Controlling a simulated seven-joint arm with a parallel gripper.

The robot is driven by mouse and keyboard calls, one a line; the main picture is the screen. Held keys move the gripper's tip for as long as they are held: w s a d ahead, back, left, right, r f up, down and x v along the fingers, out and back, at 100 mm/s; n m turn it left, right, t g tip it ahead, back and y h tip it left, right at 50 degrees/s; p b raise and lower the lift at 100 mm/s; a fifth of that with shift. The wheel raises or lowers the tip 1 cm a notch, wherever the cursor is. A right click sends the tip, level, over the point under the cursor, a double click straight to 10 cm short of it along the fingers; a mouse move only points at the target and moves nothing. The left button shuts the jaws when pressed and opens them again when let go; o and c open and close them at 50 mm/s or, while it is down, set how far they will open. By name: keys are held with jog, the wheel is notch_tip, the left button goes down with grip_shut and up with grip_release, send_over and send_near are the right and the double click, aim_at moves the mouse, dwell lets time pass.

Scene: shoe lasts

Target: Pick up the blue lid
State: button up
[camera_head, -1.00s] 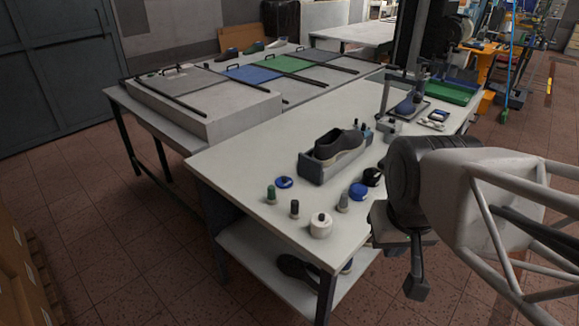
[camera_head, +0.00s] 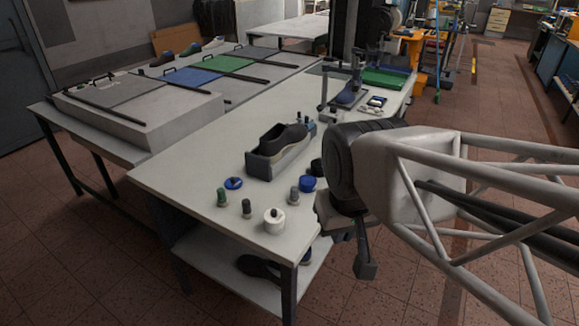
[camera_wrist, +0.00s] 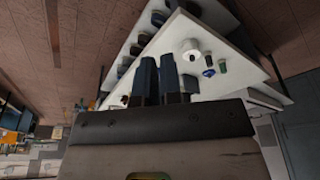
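A small round blue lid (camera_head: 233,183) with a dark top detail lies flat on the white table, left of the shoe holder. A taller blue container (camera_head: 307,184) stands farther right. In the wrist view, a small blue item (camera_wrist: 209,73) sits by a white jar (camera_wrist: 190,50); I cannot tell whether it is the lid. My gripper (camera_head: 350,250) hangs beside the table's right edge, apart from the lid. In the wrist view its dark fingers (camera_wrist: 159,75) point toward the table with nothing visible between them. Their opening is unclear.
A white jar (camera_head: 274,221), a green-topped bottle (camera_head: 221,197) and other small bottles stand near the lid. A shoe (camera_head: 282,140) rests in a grey holder. Blue (camera_head: 191,77) and green panels lie on the bench behind. The table's front left is clear.

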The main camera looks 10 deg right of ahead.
jog(key=o, duration=1.7)
jog(key=w+a+n+g, duration=0.1)
jog(key=w+a+n, duration=0.2)
jog(key=w, duration=1.1)
jog(key=w+a+n, duration=0.3)
jog(key=w+n, duration=0.1)
jog(key=w, duration=0.9)
jog(key=w+a+f+n, duration=0.2)
jog(key=w+f, duration=0.3)
jog(key=w, duration=0.3)
jog(key=w+a+f+n+g, duration=0.1)
jog(key=w+a+f+n, duration=0.1)
jog(key=w+a+f, duration=0.3)
jog(key=w+a+f+n, duration=0.2)
jog(key=w+f, duration=0.4)
jog(key=w, duration=0.4)
jog(key=shift+w+a+f+n+g, duration=0.3)
jog(key=shift+a+f, duration=0.1)
jog(key=shift+a, duration=0.25)
jog(key=shift+w+a+f, duration=0.1)
jog(key=shift+w+f, duration=0.05)
jog(key=shift+f, duration=0.1)
